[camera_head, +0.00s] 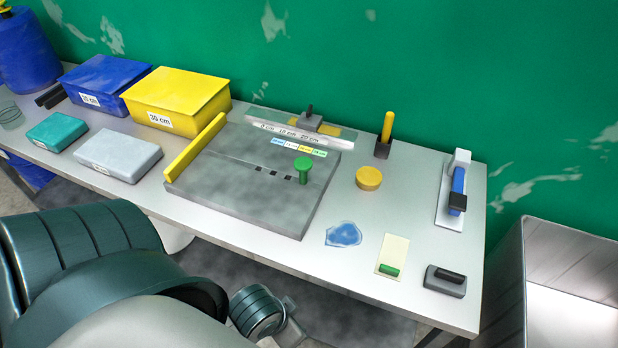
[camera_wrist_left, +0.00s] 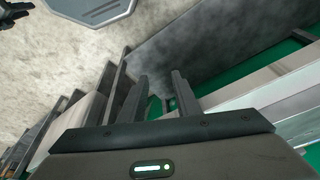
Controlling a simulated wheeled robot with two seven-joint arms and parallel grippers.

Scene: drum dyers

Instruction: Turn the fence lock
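A grey board (camera_head: 225,190) lies on the table, with a yellow bar (camera_head: 195,148) along its left edge. A green knob (camera_head: 303,168) stands upright near its right side, by a slot with dark marks. Behind it is a white scale (camera_head: 290,130) marked 0, 10 and 20 cm, carrying a grey block with a dark upright handle (camera_head: 310,118). I cannot tell for sure which part is the fence lock. My left gripper (camera_wrist_left: 160,85) shows in the left wrist view, its two fingers apart with nothing between them. My right gripper is not in view.
The table (camera_head: 400,205) holds a blue box (camera_head: 105,78), a yellow box (camera_head: 178,95), a teal case (camera_head: 57,131) and a grey case (camera_head: 118,155). On the right are a yellow disc (camera_head: 369,178), a blue-handled clamp (camera_head: 457,190) and a metal bin (camera_head: 570,270).

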